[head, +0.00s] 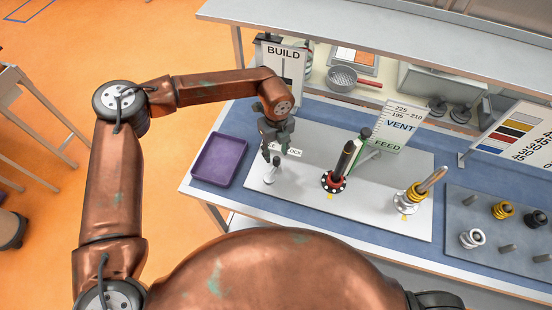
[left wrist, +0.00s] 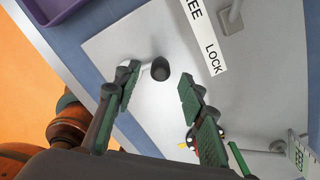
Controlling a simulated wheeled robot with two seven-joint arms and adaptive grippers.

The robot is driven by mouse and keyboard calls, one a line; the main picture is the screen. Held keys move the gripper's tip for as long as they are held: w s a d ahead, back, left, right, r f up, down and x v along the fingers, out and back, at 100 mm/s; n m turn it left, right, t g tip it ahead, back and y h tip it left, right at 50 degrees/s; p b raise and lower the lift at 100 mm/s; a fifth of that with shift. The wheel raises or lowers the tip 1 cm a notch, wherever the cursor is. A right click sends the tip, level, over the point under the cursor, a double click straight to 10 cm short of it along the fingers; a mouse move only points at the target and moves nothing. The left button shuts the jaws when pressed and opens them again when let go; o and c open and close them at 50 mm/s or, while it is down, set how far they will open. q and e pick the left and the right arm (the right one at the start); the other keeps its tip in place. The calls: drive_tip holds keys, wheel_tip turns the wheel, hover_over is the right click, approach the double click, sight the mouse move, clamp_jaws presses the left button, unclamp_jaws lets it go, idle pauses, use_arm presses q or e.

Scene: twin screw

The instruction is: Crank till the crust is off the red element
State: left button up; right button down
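The red element, a red ring (head: 334,182) with a black-and-white dotted edge, sits at the foot of a dark upright cylinder (head: 346,160) on a pale plate (head: 385,225). I cannot make out a crust on it. A small dark-topped lever knob (head: 276,160) stands beside the FREE/LOCK label (head: 294,153). My left gripper (head: 275,152) is just above this knob. In the left wrist view the gripper (left wrist: 160,92) is open, fingers apart, with the knob (left wrist: 160,69) between and slightly beyond the tips; contact does not show. My right gripper is not in view.
A purple tray (head: 195,161) lies left of the plate. A dark pegboard (head: 460,200) holds several parts.

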sight(277, 158)
use_arm(q)
wheel_tip(277, 158, down, 6)
drive_tip(key=shift+r, duration=0.15)
drive_tip(key=shift+c, duration=0.3)
drive_tip(key=shift+d, duration=0.1)
clamp_jaws()
